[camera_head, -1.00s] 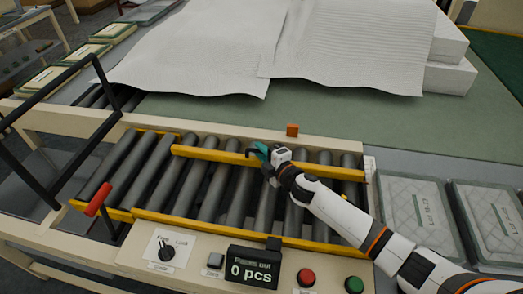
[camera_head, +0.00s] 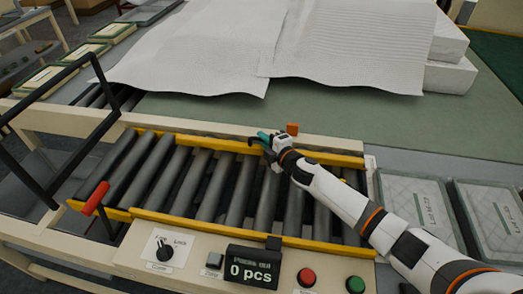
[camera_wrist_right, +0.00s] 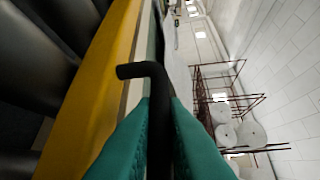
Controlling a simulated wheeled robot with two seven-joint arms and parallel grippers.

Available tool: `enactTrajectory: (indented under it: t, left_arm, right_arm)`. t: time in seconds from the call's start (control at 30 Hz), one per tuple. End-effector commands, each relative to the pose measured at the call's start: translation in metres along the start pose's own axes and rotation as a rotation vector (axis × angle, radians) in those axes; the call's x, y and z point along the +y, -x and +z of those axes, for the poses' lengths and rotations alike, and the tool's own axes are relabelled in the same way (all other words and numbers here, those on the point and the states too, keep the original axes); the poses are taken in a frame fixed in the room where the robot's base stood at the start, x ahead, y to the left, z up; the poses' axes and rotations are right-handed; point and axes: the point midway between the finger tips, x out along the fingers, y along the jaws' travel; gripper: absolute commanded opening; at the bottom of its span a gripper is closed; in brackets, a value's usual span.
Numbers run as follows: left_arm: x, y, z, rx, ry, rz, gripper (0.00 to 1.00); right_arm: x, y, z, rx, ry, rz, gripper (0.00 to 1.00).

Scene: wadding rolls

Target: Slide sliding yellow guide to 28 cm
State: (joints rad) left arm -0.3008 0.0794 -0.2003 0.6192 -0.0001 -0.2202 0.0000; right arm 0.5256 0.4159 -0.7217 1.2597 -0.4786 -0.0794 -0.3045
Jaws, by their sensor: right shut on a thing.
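The sliding yellow guide (camera_head: 320,157) lies along the far side of the roller bed, close against the far cream frame. My right gripper (camera_head: 262,138) is at the guide's middle, its teal fingers shut on a bent black handle (camera_head: 253,141). In the right wrist view, the teal fingers (camera_wrist_right: 160,135) close on the black handle (camera_wrist_right: 152,72), and its hooked end reaches over the yellow guide (camera_wrist_right: 100,75). No scale reading in cm is legible. My left gripper is not in view.
Grey rollers (camera_head: 205,183) fill the bed up to the near yellow rail (camera_head: 230,231). A small orange block (camera_head: 292,128) stands behind my gripper. White wadding sheets (camera_head: 330,45) lie beyond.

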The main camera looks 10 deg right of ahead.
Motion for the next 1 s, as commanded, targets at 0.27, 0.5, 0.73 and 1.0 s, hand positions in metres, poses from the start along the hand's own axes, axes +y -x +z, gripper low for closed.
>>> enactTrajectory:
  t: [0.27,0.5,0.73,1.0]
  left_arm:
    - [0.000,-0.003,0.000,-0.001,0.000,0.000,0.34]
    - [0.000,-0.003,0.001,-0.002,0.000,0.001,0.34]
    - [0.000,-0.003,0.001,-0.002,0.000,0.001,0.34]
    - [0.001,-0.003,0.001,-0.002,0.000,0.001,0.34]
  right_arm:
    - [-0.002,-0.009,-0.009,0.001,-0.001,0.001,0.00]
    - [-0.002,-0.008,-0.009,0.001,-0.001,0.001,0.21]
    - [-0.002,-0.008,-0.009,0.001,-0.001,0.001,0.21]
    - [-0.001,0.021,-0.010,0.001,0.002,0.002,0.21]
